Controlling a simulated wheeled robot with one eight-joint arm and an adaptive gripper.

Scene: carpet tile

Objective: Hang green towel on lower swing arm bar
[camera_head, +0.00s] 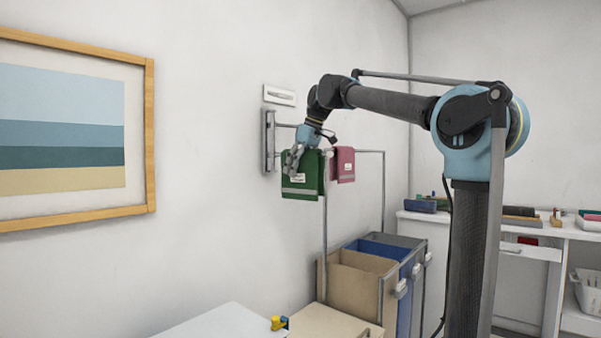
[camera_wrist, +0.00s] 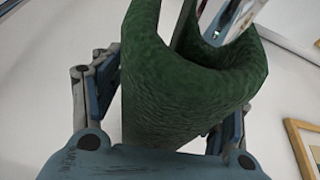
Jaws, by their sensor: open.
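The green towel (camera_head: 302,183) hangs folded in the head view, with a pale stripe and a small white label. In the wrist view the towel (camera_wrist: 185,90) forms a thick fold between the two fingers. My gripper (camera_head: 294,162) is open around the towel's upper left part, pointing down. The wall-mounted swing arm rack (camera_head: 269,140) is just behind and left of the gripper, with a thin bar reaching right. The gripper and towel hide its lower part, so I cannot tell whether the towel rests on the lower bar.
A pink towel (camera_head: 344,165) hangs just right of the green one. A laundry cart with a tan bin (camera_head: 355,281) and a blue bin (camera_head: 380,248) stands below, its tall metal frame rising near the towels. A framed picture (camera_head: 150,135) hangs on the left wall.

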